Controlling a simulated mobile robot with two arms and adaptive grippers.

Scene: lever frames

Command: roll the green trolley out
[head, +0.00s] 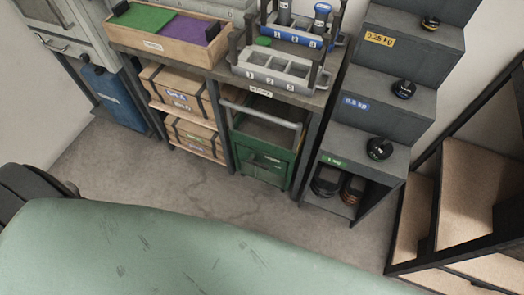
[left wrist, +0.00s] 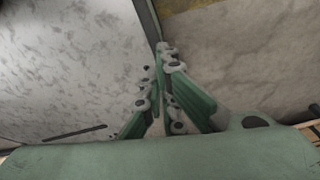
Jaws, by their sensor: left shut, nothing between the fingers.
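The green trolley (head: 259,165) stands upright in the bay under the workbench in the head view, between the box shelves and the grey steps. Its pale handle bar (head: 262,114) runs across its top front, and its top tray lies partly under the bench. My left gripper (left wrist: 158,60) shows in the left wrist view, shut and empty, with nothing touching its fingers. The trolley cannot be made out in that view. Neither gripper shows in the head view, where my own green body covers the bottom.
The workbench (head: 217,71) carries grey and blue numbered racks and a wooden tray (head: 166,40). Cartons (head: 173,88) fill the shelves left of the trolley. Grey steps (head: 367,144) with black weights stand right. The concrete floor (head: 185,187) before the trolley is clear.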

